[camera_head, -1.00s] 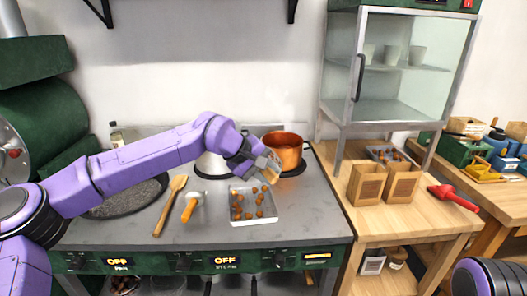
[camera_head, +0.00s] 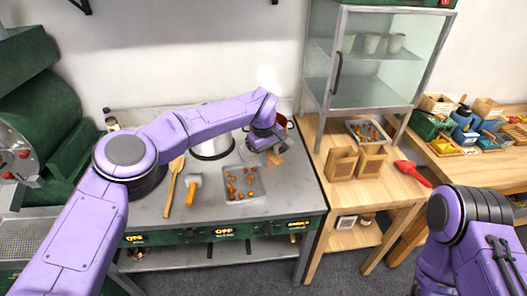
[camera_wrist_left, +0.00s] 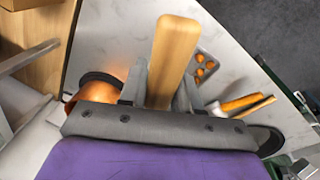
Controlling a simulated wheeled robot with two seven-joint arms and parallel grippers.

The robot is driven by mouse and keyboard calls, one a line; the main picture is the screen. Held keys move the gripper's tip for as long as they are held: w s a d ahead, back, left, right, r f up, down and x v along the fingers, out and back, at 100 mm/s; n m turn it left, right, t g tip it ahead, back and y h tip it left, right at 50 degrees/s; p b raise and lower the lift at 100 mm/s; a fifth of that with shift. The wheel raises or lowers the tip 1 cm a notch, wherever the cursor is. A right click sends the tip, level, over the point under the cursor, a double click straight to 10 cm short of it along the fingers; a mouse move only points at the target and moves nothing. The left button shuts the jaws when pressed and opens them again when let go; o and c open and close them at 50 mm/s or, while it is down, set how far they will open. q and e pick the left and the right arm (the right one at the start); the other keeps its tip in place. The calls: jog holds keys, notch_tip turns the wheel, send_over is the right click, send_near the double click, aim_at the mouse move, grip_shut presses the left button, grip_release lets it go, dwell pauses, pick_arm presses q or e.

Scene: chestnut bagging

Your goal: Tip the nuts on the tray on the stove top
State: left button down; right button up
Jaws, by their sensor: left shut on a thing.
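The grey metal tray (camera_head: 260,192) lies on the stove top with several brown nuts (camera_head: 233,181) spread in it. It also shows in the left wrist view (camera_wrist_left: 212,62). My left gripper (camera_head: 268,147) is to the right of and behind the tray, in front of the copper pot (camera_head: 290,121). It is shut on a wooden handle (camera_wrist_left: 172,52), which sticks out between its fingers. The copper pot shows beside the fingers in the wrist view (camera_wrist_left: 95,92). The gripper hides where the handle joins. My right gripper is out of view.
A wooden spoon (camera_head: 173,186) and an orange-handled tool (camera_head: 192,190) lie left of the tray. The stove's front strip is clear.

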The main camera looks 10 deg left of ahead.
pick_arm(q)
jog(key=r, duration=0.2)
jog(key=d+r+g+y, duration=0.1)
jog(key=shift+w+r, duration=0.3)
jog(key=shift+w, duration=0.05)
jog(key=shift+a, duration=0.1)
dwell(0.4)
